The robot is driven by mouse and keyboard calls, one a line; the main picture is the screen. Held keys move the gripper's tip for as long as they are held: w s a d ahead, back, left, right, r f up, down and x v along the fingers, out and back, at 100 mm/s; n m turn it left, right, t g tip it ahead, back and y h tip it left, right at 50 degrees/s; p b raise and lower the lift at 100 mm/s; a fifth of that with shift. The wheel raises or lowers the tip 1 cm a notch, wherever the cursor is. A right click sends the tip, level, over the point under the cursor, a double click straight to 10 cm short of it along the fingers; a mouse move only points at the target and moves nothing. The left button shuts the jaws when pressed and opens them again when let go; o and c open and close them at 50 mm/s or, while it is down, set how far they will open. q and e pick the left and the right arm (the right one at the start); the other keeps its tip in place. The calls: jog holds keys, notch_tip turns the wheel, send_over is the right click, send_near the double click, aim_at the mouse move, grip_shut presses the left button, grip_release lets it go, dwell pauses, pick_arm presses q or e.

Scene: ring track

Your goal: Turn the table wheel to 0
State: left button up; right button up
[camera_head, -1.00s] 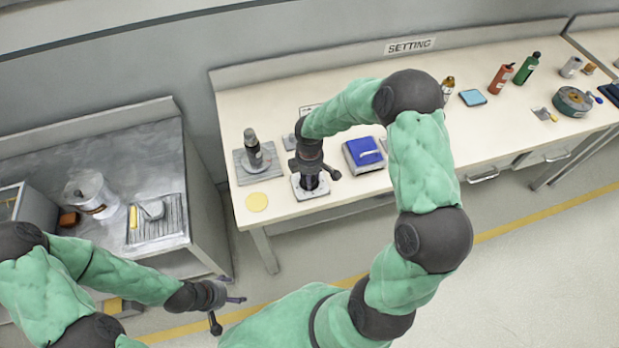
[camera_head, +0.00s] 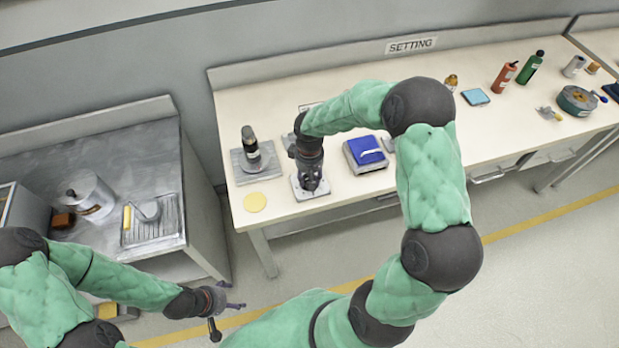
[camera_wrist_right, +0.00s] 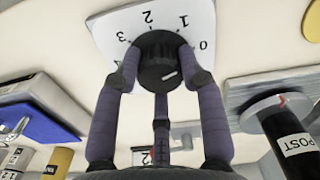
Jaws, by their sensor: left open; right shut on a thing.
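The table wheel is a dark round knob (camera_wrist_right: 157,60) on a white plate (camera_wrist_right: 112,30) printed 0 to 4, seen upside down in the right wrist view. A short white mark shows on the knob's face, toward its lower right; which number it reads I cannot tell. The plate's edge (camera_head: 299,190) shows in the head view near the bench's front, with the knob mostly hidden by my right gripper (camera_head: 312,182). My right gripper (camera_wrist_right: 157,75) has its fingers closed around the knob. My left gripper (camera_head: 222,308) is open and empty, low in front of the grey bench.
A blue-topped box (camera_head: 366,152) stands right of the wheel. Bottles (camera_head: 503,77) and a round container (camera_head: 577,101) stand farther right. A metal pot (camera_head: 91,193) is on the grey bench.

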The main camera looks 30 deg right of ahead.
jog(key=shift+m, duration=0.8)
jog(key=o, duration=1.1)
jog(key=shift+o, duration=0.2)
notch_tip(320, 180, up, 12)
